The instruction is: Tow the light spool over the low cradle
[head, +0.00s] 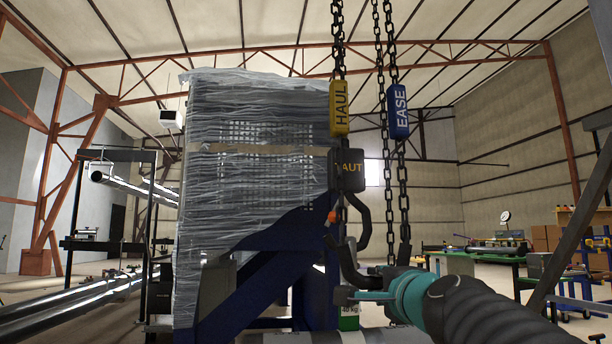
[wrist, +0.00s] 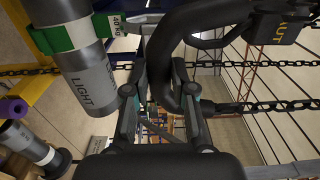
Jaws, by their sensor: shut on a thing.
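The light spool (wrist: 88,80), a grey cylinder lettered LIGHT, shows at the upper left of the wrist view. A green strap with a 40 kg tag is around it. In the head view only the green tag (head: 349,320) is clear, just below my gripper. The black hoist hook (wrist: 172,75) runs between my fingers, under the hook block (head: 348,170). My gripper (head: 350,295), also in the wrist view (wrist: 157,75), is shut on the hook. I cannot tell whether the hook touches the strap. I cannot make out the low cradle.
A yellow HAUL tag (head: 340,108) and a blue EASE tag (head: 398,111) are on the hanging chains. A plastic-wrapped stack (head: 255,180) blocks the middle. A pipe rack (head: 140,190) stands left. Another grey cylinder (wrist: 28,145) lies lower left in the wrist view.

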